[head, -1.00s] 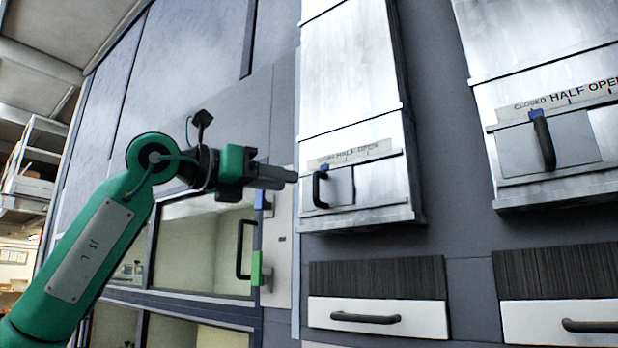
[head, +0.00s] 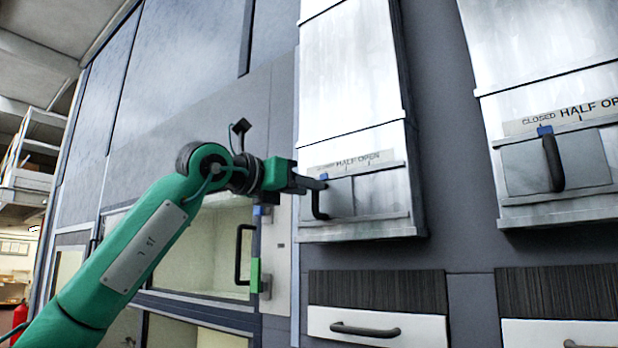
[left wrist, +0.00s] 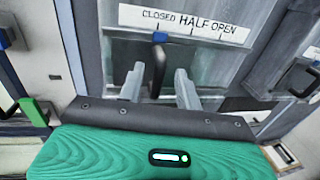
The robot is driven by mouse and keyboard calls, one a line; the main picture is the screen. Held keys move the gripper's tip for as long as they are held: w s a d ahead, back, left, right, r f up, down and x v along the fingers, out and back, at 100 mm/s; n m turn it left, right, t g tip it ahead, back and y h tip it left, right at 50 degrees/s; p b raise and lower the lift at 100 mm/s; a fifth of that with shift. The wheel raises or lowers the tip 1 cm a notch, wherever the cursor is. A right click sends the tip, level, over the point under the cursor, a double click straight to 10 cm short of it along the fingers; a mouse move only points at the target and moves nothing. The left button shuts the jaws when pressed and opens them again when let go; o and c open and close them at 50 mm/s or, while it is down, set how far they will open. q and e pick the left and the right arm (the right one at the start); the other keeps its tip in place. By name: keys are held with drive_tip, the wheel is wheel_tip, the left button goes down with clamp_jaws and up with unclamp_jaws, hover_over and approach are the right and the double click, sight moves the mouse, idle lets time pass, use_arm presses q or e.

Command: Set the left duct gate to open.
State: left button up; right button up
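The left duct gate (head: 342,197) is a grey sliding plate at the foot of the left metal duct. Its black handle (head: 317,203) stands upright at the plate's left side and also shows in the left wrist view (left wrist: 157,72). The blue pointer (left wrist: 160,37) is under CLOSED. My left gripper (head: 318,184) is at the handle. In the left wrist view its two fingers (left wrist: 160,85) are apart, with the handle between them; I see no finger touching it. My right gripper is not in view.
A second duct gate (head: 560,162) with a black handle and blue pointer is to the right. Drawers with dark handles (head: 365,330) are below. Left of the gate, a glass-fronted door has a black handle (head: 240,255) and a green block (head: 256,274) beside it.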

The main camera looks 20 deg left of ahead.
use_arm(q)
drive_tip(key=shift+x, duration=0.85)
drive_tip(key=shift+c, duration=0.4)
clamp_jaws()
drive_tip(key=s+d+b, duration=0.1)
drive_tip(key=d, duration=0.2)
drive_tip(key=s+d+b, duration=0.1)
drive_tip(key=d, duration=0.2)
drive_tip(key=s+d+b, duration=0.1)
drive_tip(key=d+b, duration=0.1)
drive_tip(key=d, duration=0.1)
drive_tip(key=shift+s+d, duration=0.2)
drive_tip(key=shift+s, duration=0.1)
drive_tip(key=shift+c, duration=0.6)
unclamp_jaws()
drive_tip(key=shift+o, duration=1)
drive_tip(key=shift+d, duration=0.15)
